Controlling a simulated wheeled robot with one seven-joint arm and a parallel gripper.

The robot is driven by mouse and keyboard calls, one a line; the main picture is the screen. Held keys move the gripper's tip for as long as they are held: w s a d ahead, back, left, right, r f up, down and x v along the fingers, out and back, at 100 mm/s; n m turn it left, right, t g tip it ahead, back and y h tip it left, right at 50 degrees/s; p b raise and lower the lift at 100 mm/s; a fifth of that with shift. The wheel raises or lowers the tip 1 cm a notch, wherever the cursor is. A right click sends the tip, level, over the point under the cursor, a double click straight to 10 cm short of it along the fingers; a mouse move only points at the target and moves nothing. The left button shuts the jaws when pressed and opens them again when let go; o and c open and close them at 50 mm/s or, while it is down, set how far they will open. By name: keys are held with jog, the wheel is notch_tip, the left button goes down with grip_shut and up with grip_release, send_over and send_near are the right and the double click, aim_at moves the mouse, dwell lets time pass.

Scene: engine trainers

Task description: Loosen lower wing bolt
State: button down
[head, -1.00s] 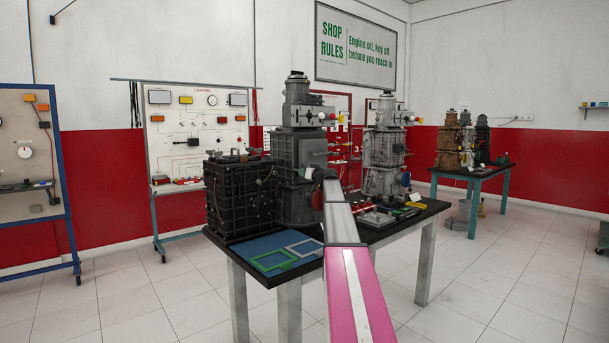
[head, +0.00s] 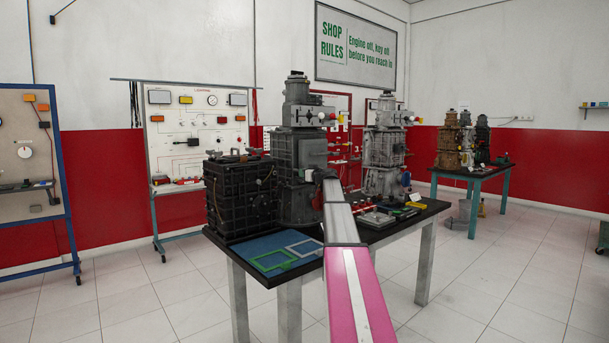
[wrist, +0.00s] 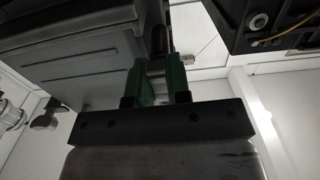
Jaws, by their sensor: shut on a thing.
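The dark grey engine (head: 298,150) stands on the table with a flat cover (head: 313,152) on its front. My arm reaches to this cover and hides the gripper in the head view. In the wrist view my gripper (wrist: 160,82) has two green fingers closed around a dark, narrow piece, the lower wing bolt (wrist: 158,42), beside the grey engine housing (wrist: 75,65). The bolt's wings are mostly hidden between the fingers. Another wing-shaped knob (wrist: 44,116) shows apart from the gripper at the left of the wrist view.
A black engine block (head: 240,195) stands close on the left; its edge also shows in the wrist view (wrist: 245,25). A blue mat (head: 252,244) with green and grey frames lies in front. Small red parts and trays lie right of my arm. A lighter engine (head: 383,160) stands behind them.

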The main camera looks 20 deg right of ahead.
jog(key=c, duration=1.4)
grip_release()
jog(key=shift+o, duration=0.2)
jog(key=shift+s, duration=0.1)
jog(key=v, duration=1)
jog(key=shift+s, duration=0.35)
jog(key=shift+d, duration=0.15)
